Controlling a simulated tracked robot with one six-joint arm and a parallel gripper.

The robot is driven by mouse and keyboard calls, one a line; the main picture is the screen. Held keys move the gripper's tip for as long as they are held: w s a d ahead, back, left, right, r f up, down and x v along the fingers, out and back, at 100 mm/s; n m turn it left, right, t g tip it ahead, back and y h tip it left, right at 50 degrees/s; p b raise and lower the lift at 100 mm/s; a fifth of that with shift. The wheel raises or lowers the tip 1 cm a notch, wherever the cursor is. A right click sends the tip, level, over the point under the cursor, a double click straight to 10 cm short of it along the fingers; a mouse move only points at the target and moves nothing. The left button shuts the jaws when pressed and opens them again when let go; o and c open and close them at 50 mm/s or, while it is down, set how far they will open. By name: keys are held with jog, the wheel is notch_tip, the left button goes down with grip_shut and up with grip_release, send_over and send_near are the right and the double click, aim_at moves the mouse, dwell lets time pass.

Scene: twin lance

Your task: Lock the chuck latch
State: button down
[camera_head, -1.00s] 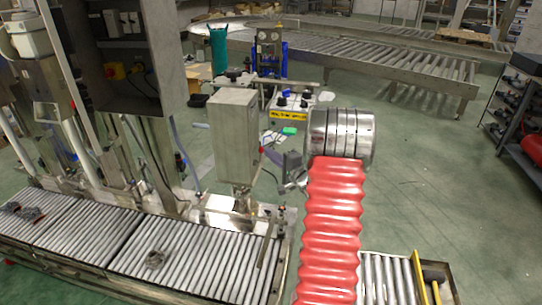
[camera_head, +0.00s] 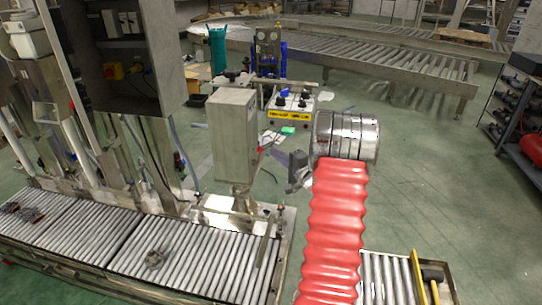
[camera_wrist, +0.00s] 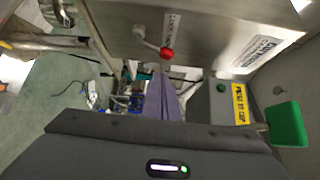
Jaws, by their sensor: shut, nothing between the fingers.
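A steel box (camera_head: 233,135) stands on a post at the centre of the head view. A short lever with a red ball knob (camera_wrist: 166,52) is on its face in the wrist view, beside a printed label (camera_wrist: 172,28); I take this lever for the chuck latch. The red knob also shows small at the box's right edge in the head view (camera_head: 261,150). My gripper (camera_wrist: 163,92) is shut and empty, with its fingertips just below the knob in the wrist picture. I cannot tell whether they touch it. In the head view my gripper (camera_head: 297,168) is right of the box, partly hidden by my arm.
Roller conveyor (camera_head: 195,262) runs along the front. Open floor (camera_head: 430,180) lies to the right.

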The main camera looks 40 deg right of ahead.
aim_at(260, 154)
jog(key=s+r, duration=0.2)
jog(key=s, duration=0.8)
jog(key=shift+s+r, duration=0.15)
jog(key=shift+r, duration=0.05)
jog(key=shift+a, duration=0.1)
jog(key=shift+w+d+m+g+y, duration=0.25)
jog(key=shift+d+m+g, duration=0.15)
jog(key=shift+m+g, duration=0.25)
jog(key=shift+w+d+m+g+y, duration=0.25)
jog(key=shift+d+m+g, duration=0.15)
jog(key=shift+m+g, duration=0.25)
jog(key=w+a+f, duration=0.1)
jog(key=w+a, duration=0.1)
jog(key=w, duration=0.9)
jog(key=shift+w+a+f, duration=0.15)
jog(key=shift+a+f, duration=0.05)
jog(key=shift+f, duration=0.2)
